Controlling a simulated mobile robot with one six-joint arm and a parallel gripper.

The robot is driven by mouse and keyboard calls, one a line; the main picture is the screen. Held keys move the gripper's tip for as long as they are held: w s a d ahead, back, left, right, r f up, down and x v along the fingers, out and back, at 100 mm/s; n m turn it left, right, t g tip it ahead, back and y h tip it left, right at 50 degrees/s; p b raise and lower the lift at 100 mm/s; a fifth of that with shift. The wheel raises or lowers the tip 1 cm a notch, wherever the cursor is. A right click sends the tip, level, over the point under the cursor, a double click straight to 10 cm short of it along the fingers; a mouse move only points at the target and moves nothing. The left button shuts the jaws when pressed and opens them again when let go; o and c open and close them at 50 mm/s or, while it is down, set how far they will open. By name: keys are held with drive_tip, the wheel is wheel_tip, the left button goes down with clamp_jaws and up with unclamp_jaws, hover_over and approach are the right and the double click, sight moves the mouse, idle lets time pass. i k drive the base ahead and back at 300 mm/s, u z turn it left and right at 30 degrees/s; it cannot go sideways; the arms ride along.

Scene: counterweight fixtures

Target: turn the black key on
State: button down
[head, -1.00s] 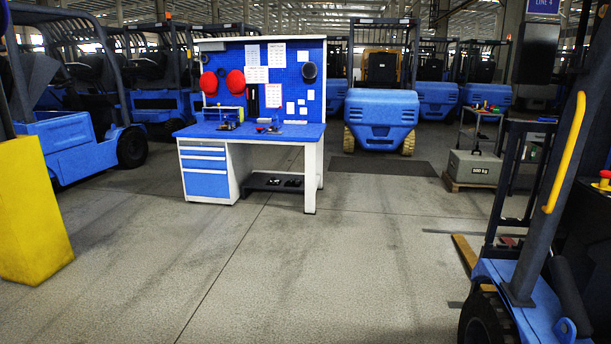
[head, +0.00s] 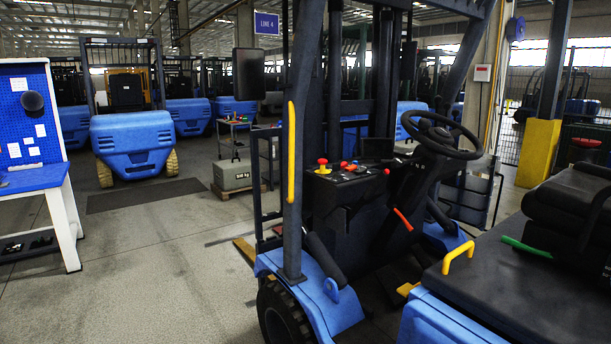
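A blue and black forklift (head: 325,275) stands close on the right in the head view. Its dark control panel (head: 345,174) carries a red mushroom knob on a yellow base (head: 322,165) and several small red controls. A black steering wheel (head: 440,134) is right of the panel. I cannot pick out a black key on the panel; it is too small or too dark to tell. My gripper is not in view.
A yellow grab handle (head: 291,150) is on the forklift's front post. A blue workbench (head: 35,178) is at the left edge. A grey counterweight block (head: 234,176) rests on a pallet behind. The floor between bench and forklift is clear.

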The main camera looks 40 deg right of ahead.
sight(335, 167)
drive_tip(key=z, duration=4.5)
drive_tip(key=i, duration=0.1)
drive_tip(key=u, duration=2.85)
drive_tip(key=k, duration=0.95)
drive_tip(key=u, duration=0.15)
drive_tip(key=i, duration=0.75)
